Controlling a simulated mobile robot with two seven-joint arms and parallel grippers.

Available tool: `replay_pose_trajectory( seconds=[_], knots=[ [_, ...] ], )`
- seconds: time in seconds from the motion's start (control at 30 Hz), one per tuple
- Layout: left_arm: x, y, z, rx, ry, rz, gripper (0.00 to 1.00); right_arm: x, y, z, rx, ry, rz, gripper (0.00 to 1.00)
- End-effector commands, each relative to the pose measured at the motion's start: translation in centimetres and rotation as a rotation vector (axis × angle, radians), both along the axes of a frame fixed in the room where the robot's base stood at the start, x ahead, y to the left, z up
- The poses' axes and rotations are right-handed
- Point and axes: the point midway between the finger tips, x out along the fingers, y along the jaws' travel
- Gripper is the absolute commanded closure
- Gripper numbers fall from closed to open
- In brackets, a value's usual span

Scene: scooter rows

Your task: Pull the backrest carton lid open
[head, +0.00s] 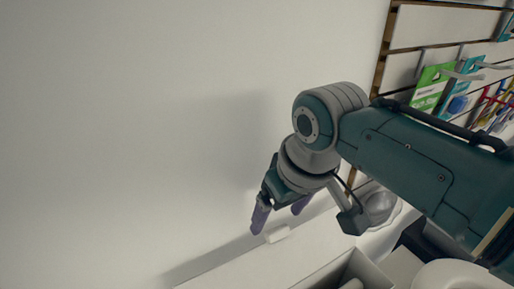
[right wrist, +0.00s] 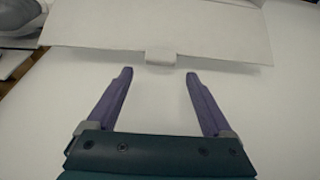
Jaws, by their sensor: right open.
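The white carton lid (head: 245,262) is a broad pale flap low in the head view. In the right wrist view the lid (right wrist: 95,28) spans the top, with a small white tab (right wrist: 160,57) at the middle of its near edge. The tab also shows in the head view (head: 278,234). My right gripper (head: 280,217) has purple fingers pointing down at the tab. In the right wrist view its fingertips (right wrist: 158,74) are spread wide and empty, just short of the tab, which lies between their lines. Contact is not visible. My left gripper is out of view.
An open pale box (head: 352,268) stands at the bottom, beside the lid. A grey rounded object (head: 380,207) sits on a white piece behind my right arm. A slatted wall rack with green packets (head: 432,85) is at upper right. A plain pale surface fills the left.

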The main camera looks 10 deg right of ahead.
Motion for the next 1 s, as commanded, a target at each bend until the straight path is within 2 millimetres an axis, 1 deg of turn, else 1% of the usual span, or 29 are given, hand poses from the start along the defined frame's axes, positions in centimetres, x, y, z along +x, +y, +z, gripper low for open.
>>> replay_pose_trajectory(
  seconds=[0.03,0.1,0.3,0.43,0.6,0.87,0.97,1.0],
  knots=[
    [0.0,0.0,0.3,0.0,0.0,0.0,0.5,-0.2,-0.1,1.0,0.002,-0.004,-0.001,0.15],
    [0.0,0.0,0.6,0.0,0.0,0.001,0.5,-0.5,-0.2,2.1,0.001,-0.005,0.0,0.15],
    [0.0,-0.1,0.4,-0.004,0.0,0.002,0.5,-1.4,-0.5,4.7,0.001,-0.006,0.0,0.15],
    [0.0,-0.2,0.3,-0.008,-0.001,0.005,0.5,-1.7,-0.6,5.9,0.001,-0.005,-0.001,0.15],
    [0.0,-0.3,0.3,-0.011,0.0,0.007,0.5,-2.0,-0.7,6.6,0.001,-0.003,-0.001,0.15],
    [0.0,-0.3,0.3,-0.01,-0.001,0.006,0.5,-2.0,-0.7,6.6,0.001,-0.002,-0.001,0.15],
    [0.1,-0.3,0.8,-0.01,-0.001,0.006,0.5,-2.6,-0.7,6.7,0.005,0.0,-0.002,0.15],
    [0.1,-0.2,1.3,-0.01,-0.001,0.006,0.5,-3.2,-0.8,6.8,0.01,0.003,-0.003,0.15]
  ],
)
